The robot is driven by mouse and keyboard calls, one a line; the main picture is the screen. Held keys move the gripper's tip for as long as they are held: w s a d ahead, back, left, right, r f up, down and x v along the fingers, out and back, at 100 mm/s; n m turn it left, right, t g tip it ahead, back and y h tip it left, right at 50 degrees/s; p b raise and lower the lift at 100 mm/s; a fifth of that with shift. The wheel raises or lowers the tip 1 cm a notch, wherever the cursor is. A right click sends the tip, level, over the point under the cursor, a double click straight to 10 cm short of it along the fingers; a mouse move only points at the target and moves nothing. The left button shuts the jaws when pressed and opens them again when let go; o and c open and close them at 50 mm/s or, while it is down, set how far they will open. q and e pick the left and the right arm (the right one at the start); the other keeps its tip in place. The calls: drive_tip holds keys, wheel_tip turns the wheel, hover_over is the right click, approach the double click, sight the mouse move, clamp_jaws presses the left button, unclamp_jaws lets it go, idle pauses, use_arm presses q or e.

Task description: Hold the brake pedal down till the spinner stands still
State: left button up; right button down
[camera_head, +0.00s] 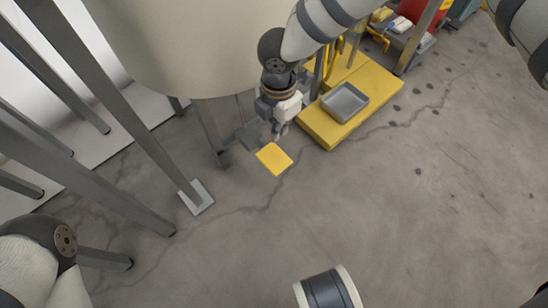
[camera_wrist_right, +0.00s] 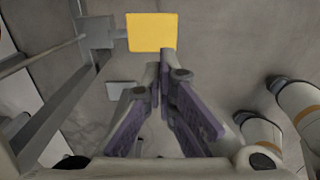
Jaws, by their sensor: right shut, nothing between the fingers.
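The yellow brake pedal (camera_head: 274,158) is a flat square plate low over the floor, beside a grey bracket (camera_head: 252,136). It also shows in the right wrist view (camera_wrist_right: 152,32), at the top centre. My right gripper (camera_head: 278,134) is shut and empty, its fingers just beside the pedal's edge. In the right wrist view the fingertips (camera_wrist_right: 160,68) end near the pedal's lower right edge; I cannot tell whether they touch it. A large cream drum (camera_head: 185,45) stands on legs above; I cannot tell whether it is the spinner or turns. My left gripper is out of view.
Grey metal legs and beams (camera_head: 135,110) fill the left side, one with a foot plate (camera_head: 196,197). A yellow platform (camera_head: 362,88) with a grey tray (camera_head: 345,101) lies right of my right gripper. The cracked concrete floor (camera_head: 400,220) is clear at the lower right.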

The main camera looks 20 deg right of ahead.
sight(277, 161)
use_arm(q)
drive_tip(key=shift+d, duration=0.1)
use_arm(e)
drive_tip(key=shift+d, duration=0.1)
